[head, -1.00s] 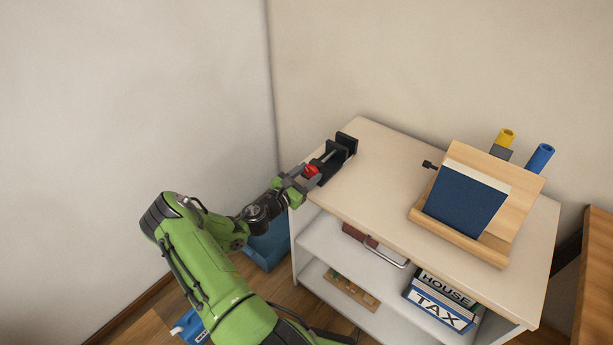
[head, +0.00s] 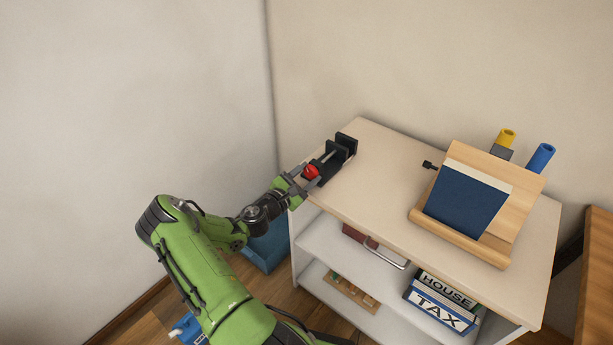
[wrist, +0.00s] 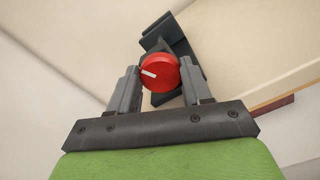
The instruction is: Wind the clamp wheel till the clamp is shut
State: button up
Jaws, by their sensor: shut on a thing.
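The clamp (head: 341,153) is a dark grey block device at the back left corner of the shelf unit's top, with a light rod running between its parts. Its red wheel (head: 311,171) faces my arm. In the wrist view the wheel (wrist: 159,72) is a round red knob with a white mark pointing to the left, and the dark clamp body (wrist: 172,42) stands behind it. My gripper (wrist: 159,82) has one finger on each side of the wheel and is shut on it. The clamp's jaw gap is hard to judge from here.
A wooden stand (head: 460,242) with a dark blue book (head: 466,202) stands to the right on the cream top (head: 385,178). Yellow (head: 507,137) and blue (head: 541,157) cylinders are behind it. Binders (head: 440,303) sit on the lower shelf. The top's middle is clear.

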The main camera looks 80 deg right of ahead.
jog(key=o, duration=1.1)
jog(key=shift+c, duration=0.2)
